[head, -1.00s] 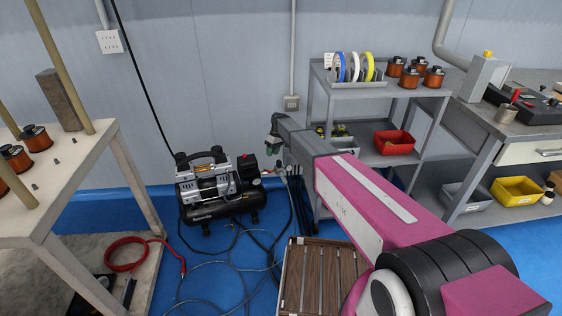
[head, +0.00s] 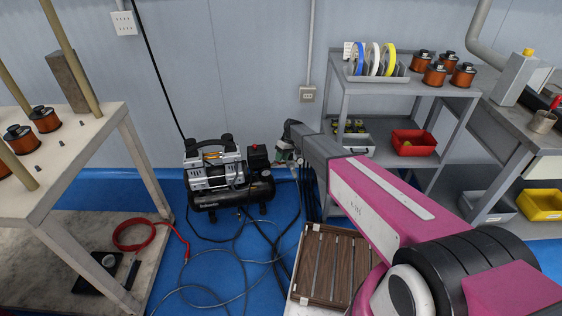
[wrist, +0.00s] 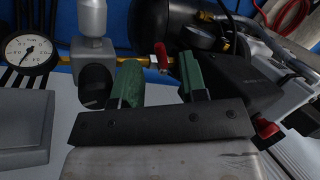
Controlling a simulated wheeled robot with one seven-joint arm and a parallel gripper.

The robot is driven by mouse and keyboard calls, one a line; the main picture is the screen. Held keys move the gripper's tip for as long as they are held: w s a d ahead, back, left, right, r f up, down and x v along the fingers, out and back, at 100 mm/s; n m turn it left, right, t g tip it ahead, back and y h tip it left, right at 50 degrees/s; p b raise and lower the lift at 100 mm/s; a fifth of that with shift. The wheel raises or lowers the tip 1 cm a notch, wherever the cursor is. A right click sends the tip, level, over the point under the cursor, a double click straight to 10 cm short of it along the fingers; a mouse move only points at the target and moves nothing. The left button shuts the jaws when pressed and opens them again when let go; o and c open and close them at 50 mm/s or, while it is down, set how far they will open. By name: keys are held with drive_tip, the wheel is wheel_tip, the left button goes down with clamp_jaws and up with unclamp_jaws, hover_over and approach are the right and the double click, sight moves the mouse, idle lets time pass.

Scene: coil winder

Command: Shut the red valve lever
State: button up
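The red valve lever (wrist: 161,57) stands by a brass pipe (wrist: 135,62) in the wrist view. It shows in the gap between my two green fingers, beyond their tips; I see no contact. My gripper (wrist: 160,78) is open and empty. In the head view my gripper (head: 284,151) is small and partly hidden by my wrist, just right of the compressor (head: 228,180). I cannot make out the lever in the head view.
A pressure gauge (wrist: 30,55) and a filter with a silver bowl (wrist: 92,18) stand left of the lever. A grey box (wrist: 25,125) is at lower left. Hoses (head: 240,265) lie on the blue floor. A shelf cart (head: 400,90) stands right of my arm.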

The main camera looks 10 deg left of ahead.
drive_tip(key=shift+x, duration=1)
clamp_jaws()
drive_tip(key=shift+s, duration=0.1)
drive_tip(key=shift+s+a+m+t+y, duration=0.1)
drive_tip(key=shift+s+m+t+y, duration=0.15)
drive_tip(key=shift+m, duration=0.55)
drive_tip(key=shift+s+a+m+t+y, duration=0.15)
drive_tip(key=shift+s+m+t+y, duration=0.1)
drive_tip(key=shift+m, duration=0.55)
drive_tip(key=shift+s+a+m+t+y, duration=0.1)
drive_tip(key=shift+a+m+t+y, duration=0.1)
drive_tip(key=shift+m, duration=0.45)
drive_tip(key=shift+s+a+m+t+y, duration=0.1)
drive_tip(key=shift+s+a+m+t, duration=0.1)
drive_tip(key=shift+m, duration=0.45)
